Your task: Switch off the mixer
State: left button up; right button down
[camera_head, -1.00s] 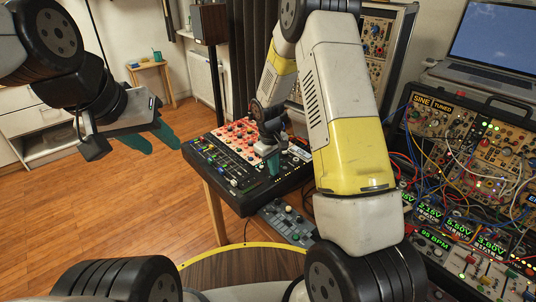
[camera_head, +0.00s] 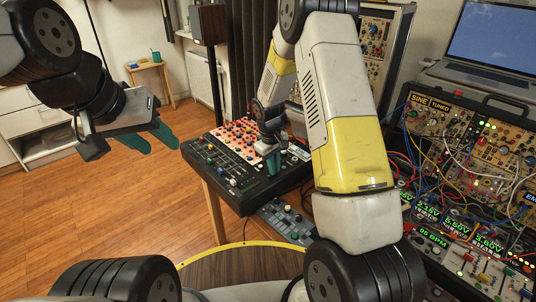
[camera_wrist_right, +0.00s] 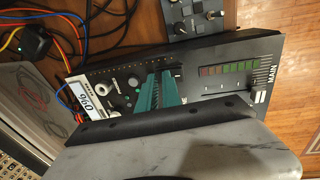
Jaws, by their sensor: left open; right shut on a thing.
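The mixer (camera_head: 232,178) is a dark console with rows of knobs and faders and an orange-red panel, standing on a wooden table left of centre in the head view. In the right wrist view its dark top (camera_wrist_right: 215,90) shows a level meter with dull green and red segments, and the word MAIN. My right gripper (camera_head: 273,163) reaches down onto the mixer's right part. Its teal fingers (camera_wrist_right: 165,85) are shut on a small control of the mixer, which they mostly hide. My left gripper (camera_head: 152,138) is open and empty, in the air left of the mixer.
A small controller with knobs (camera_head: 287,222) lies in front of the mixer. A modular synth case (camera_head: 480,150) with many patch cables and a laptop (camera_head: 490,50) stand at right. A round wooden top (camera_head: 240,268) is in front.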

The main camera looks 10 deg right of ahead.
aim_at(269, 175)
jog(key=shift+s+a+f, duration=0.5)
jog(key=shift+s+a, duration=0.05)
jog(key=shift+s, duration=0.05)
jog(key=shift+a, duration=0.1)
notch_tip(269, 175, up, 15)
dwell(0.4)
jog(key=shift+w+a+f, duration=0.1)
jog(key=shift+a, duration=0.1)
jog(key=shift+a, duration=0.2)
dwell(0.5)
jog(key=f, duration=0.4)
jog(key=d+f, duration=0.1)
jog(key=f, duration=0.4)
jog(key=w+f, duration=0.1)
jog(key=f, duration=0.3)
jog(key=shift+d+f, duration=0.2)
jog(key=shift+f, duration=0.15)
